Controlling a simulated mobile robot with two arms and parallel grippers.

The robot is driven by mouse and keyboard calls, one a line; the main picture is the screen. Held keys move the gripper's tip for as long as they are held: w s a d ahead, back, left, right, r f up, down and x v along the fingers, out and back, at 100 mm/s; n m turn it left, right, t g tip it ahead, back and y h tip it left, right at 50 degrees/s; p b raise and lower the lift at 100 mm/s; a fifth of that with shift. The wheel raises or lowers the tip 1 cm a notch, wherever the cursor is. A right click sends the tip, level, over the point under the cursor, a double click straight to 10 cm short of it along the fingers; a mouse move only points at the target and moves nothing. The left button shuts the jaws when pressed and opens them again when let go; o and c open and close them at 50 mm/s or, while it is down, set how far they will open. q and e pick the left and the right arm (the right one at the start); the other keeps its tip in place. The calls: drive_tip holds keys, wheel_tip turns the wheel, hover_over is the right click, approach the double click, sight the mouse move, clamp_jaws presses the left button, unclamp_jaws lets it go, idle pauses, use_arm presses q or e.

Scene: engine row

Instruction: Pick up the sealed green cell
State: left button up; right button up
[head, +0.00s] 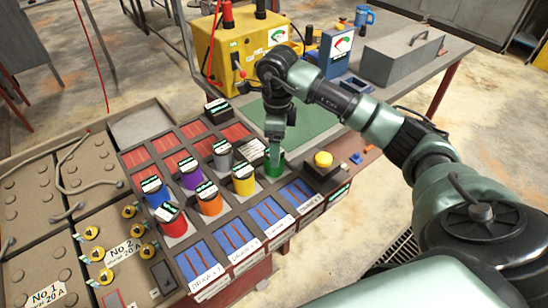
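The green cell (274,169) stands upright in the cell rack (263,196), in the row's right end. It is partly hidden by my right gripper (273,150), which points down at its top from the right arm. I cannot tell whether the fingers are open or shut, or whether they touch the cell. The cell's seal cannot be made out. My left gripper is not in view.
Red, orange, yellow, blue, purple and other cells stand close by in the rack. A yellow button (323,159) sits just right. Behind are a yellow meter box (240,52), a blue gauge (338,48) and a grey toolbox (402,55). Battery blocks lie left.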

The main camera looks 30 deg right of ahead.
drive_tip(key=f, duration=0.2)
drive_tip(key=f+p, duration=0.1)
drive_tip(key=f, duration=0.1)
drive_tip(key=shift+w+a, duration=0.25)
drive_tip(key=shift+w, duration=0.15)
drive_tip(key=shift+f, duration=0.2)
drive_tip(key=shift+s, duration=0.1)
drive_tip(key=c, duration=1.3)
clamp_jaws()
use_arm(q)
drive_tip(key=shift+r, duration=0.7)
use_arm(e)
drive_tip(key=shift+d+r, duration=0.1)
